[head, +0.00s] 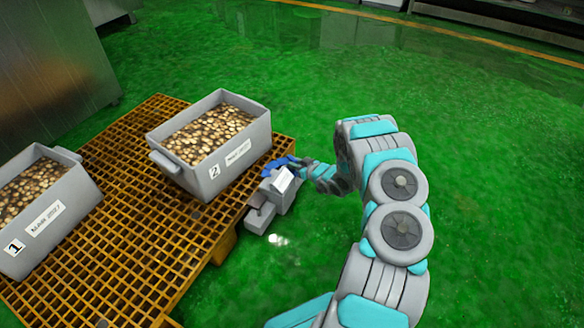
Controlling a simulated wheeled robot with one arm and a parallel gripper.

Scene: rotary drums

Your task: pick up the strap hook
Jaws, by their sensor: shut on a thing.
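My gripper (260,216) is at the right edge of the orange pallet, just right of and below the bin marked 2. Its jaws point down and to the left. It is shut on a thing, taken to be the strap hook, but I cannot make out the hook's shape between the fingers. The fingers and my grey wrist hide most of that spot. I cannot tell whether the held thing touches the pallet.
The orange grated pallet (124,218) carries a grey bin marked 2 (237,160) and a grey bin marked 1 (50,226), both full of small brown pieces. A metal cabinet (55,60) stands at upper left. Green floor (480,150) is open to the right.

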